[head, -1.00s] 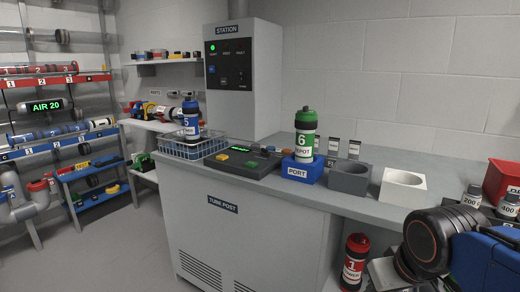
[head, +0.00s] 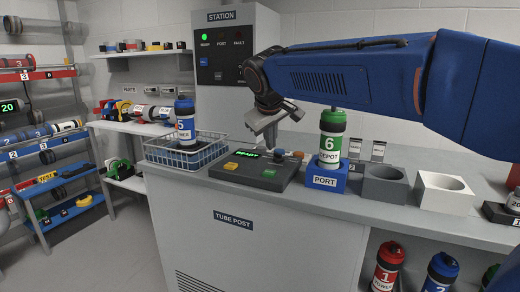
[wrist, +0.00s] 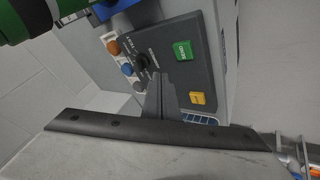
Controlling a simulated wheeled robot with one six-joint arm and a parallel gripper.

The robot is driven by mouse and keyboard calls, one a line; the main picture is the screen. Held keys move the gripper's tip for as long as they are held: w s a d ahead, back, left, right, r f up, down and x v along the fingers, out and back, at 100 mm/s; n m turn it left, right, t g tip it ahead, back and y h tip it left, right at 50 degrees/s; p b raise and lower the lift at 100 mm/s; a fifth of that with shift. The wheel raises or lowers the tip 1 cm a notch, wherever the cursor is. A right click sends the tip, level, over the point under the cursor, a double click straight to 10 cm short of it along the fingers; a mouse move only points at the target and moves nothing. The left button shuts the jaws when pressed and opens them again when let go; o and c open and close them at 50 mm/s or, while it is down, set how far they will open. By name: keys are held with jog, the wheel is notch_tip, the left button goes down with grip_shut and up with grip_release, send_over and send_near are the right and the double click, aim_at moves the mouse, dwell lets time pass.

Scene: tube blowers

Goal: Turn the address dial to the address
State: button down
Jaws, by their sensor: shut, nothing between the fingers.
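The control console (head: 222,178) lies on the counter with a lit green display and coloured buttons. In the wrist view the console (wrist: 208,70) shows a dark round dial (wrist: 139,60) with small white markings around it; its pointer setting is too small to read. Orange, blue and grey knobs or buttons stand along its edge, and a green button (wrist: 183,51) and a yellow button (wrist: 197,98) on its other side. My gripper (head: 270,145) is shut and empty, pointing down over the console's back part. In the wrist view its fingertips (wrist: 156,76) appear close to the dial; contact cannot be told.
A green-topped carrier (head: 331,140) stands upright in the blue PORT block (head: 322,180), right of the console. A wire basket (head: 208,154) with a blue carrier (head: 185,120) is on the left. Grey (head: 385,188) and white (head: 443,196) holders stand farther right.

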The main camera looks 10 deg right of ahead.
aim_at(279, 157)
jog(key=w+f, duration=0.7)
jog(key=shift+w+f, duration=0.15)
jog(key=shift+w, duration=0.25)
jog(key=shift+w+d, duration=0.3)
jog(key=shift+d, duration=0.2)
jog(key=shift+w+d, duration=0.3)
jog(key=shift+d, duration=0.2)
jog(key=shift+w+d, duration=0.5)
jog(key=shift+d, duration=0.2)
jog(key=shift+w+a+m+g+h, duration=0.15)
jog(key=shift+w+m+h, duration=0.1)
jog(key=shift+m+h, duration=0.35)
jog(key=shift+w+a+m+g+h, duration=0.1)
jog(key=shift+w+m+g+h, duration=0.15)
jog(key=shift+m, duration=0.55)
